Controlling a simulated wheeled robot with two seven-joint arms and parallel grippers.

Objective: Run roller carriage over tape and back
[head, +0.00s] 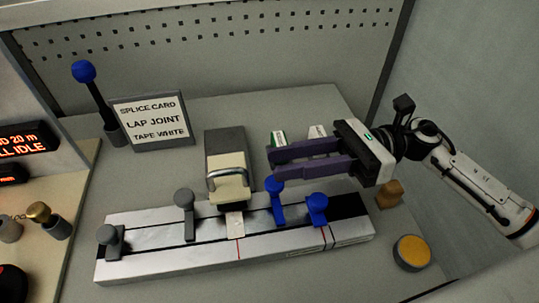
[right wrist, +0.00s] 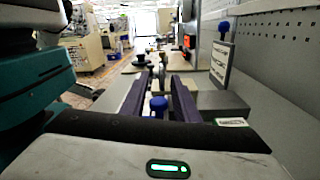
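The likely roller carriage is a grey and cream block (head: 226,160) with a bent metal handle (head: 228,174), standing behind the middle of a silver splicing rail (head: 165,258). A short whitish strip, likely the tape (head: 235,223), lies across the rail just in front of it. My right gripper (head: 270,164) reaches in from the right, its purple fingers pointing left, above the bench and right of the block. The fingers are apart with nothing between them; the gap also shows in the right wrist view (right wrist: 158,85). My left gripper is not in view.
Blue-topped clamps (head: 276,187) (head: 317,204) stand on the rail's right half, below my fingers; grey clamps (head: 185,200) (head: 109,236) stand on its left. A splice card (head: 150,120) and blue-ball lever (head: 84,72) stand behind. A yellow button (head: 411,251) is at right.

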